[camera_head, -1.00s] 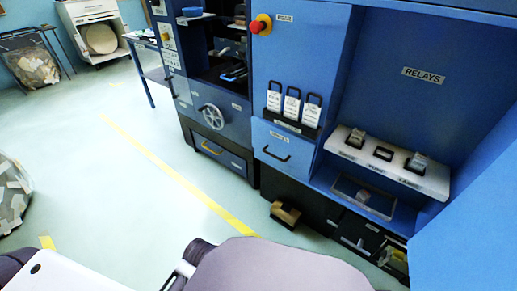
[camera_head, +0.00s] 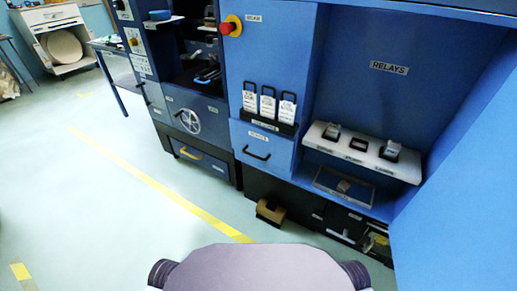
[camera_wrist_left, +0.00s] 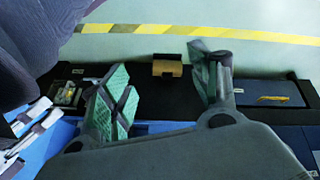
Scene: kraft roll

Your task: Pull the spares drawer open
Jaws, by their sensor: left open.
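In the head view, a blue drawer front (camera_head: 262,152) with a black bar handle (camera_head: 257,153) sits below the hanging tags; it is shut. Its small label is too blurred to read. My right gripper is not in view.
A white relay shelf (camera_head: 362,155) and blue side panel (camera_head: 455,195) stand right. The floor left, with its yellow line (camera_head: 150,180), is clear.

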